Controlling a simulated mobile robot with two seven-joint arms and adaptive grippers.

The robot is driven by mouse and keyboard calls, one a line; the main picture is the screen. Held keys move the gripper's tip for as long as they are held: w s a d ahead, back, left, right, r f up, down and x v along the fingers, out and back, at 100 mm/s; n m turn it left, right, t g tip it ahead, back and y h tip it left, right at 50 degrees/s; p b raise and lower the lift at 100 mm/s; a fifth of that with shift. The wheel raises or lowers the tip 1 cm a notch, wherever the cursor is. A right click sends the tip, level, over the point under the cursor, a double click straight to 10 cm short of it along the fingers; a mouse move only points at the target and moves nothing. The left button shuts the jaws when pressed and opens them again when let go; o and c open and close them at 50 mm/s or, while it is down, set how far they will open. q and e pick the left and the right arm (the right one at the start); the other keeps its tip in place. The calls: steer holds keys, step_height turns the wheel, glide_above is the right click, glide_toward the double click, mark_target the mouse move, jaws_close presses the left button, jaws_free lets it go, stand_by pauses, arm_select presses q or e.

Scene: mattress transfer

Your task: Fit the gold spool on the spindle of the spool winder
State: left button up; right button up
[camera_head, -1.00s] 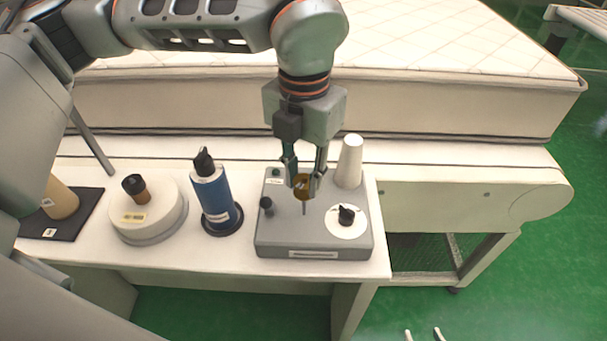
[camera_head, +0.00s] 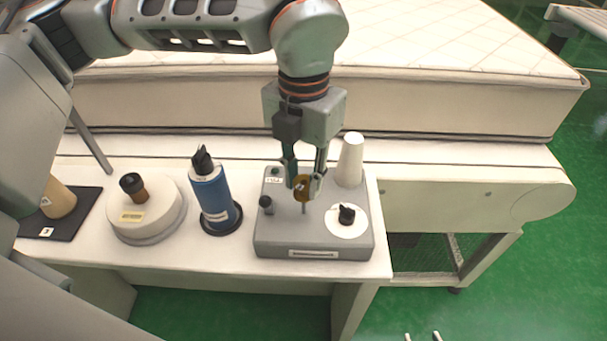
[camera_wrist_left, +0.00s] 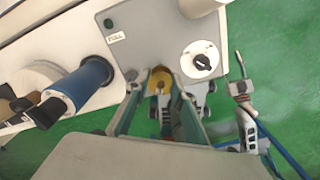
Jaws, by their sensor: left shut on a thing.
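My left gripper (camera_head: 303,184) points down over the grey spool winder (camera_head: 284,228). It is shut on the gold spool (camera_head: 302,190), which also shows between the fingers in the left wrist view (camera_wrist_left: 160,80). The thin upright spindle (camera_head: 304,209) of the winder shows just below the spool in the head view. I cannot tell whether the spindle's tip is inside the spool's hole.
On the winder are a white cone (camera_head: 350,160), a black knob (camera_head: 347,213) on a white dial, and a dark post (camera_head: 266,204). A mattress (camera_head: 430,95) lies behind.

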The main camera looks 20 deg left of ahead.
mark_target(303, 198)
arm_select(q)
steer(key=shift+f+b, duration=1.6)
steer(key=shift+f, duration=1.1)
arm_select(e)
steer(key=shift+g, duration=0.3)
steer(key=shift+s+f, duration=0.25)
steer(key=shift+f, duration=0.5)
steer(key=shift+s+f, duration=0.25)
steer(key=shift+f, duration=0.5)
steer(key=shift+s+f, duration=0.25)
steer(key=shift+f, duration=0.5)
arm_select(q)
steer(key=o, duration=1)
steer(key=shift+o, duration=0.2)
step_height(303, 198, up, 12)
